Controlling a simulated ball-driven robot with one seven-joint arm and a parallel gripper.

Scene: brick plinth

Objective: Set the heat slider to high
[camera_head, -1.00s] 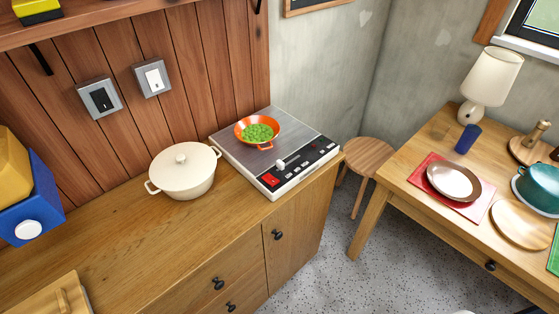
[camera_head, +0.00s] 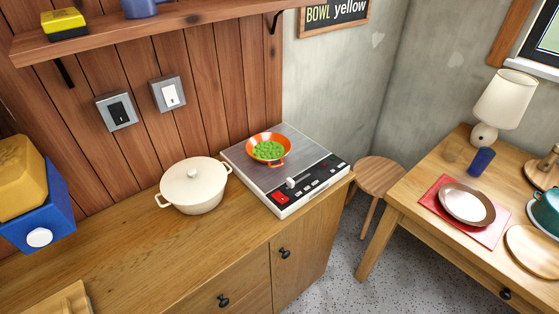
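The hot plate (camera_head: 306,153) has a grey top, white sides and a black front panel, and stands at the right end of the wooden counter. The heat slider, a white knob (camera_head: 290,183), sits towards the left part of the black panel, right of a red switch (camera_head: 279,198). Small marks lie along the panel, too small to read. An orange pan (camera_head: 277,162) with green peas (camera_head: 268,150) stands on the hot plate's top. My gripper is not in view.
A cream lidded pot (camera_head: 194,187) stands left of the hot plate on the counter (camera_head: 130,250). A blue and yellow object (camera_head: 38,215) is at the far left. A stool (camera_head: 378,176) and a table (camera_head: 401,200) with dishes stand to the right, past open floor.

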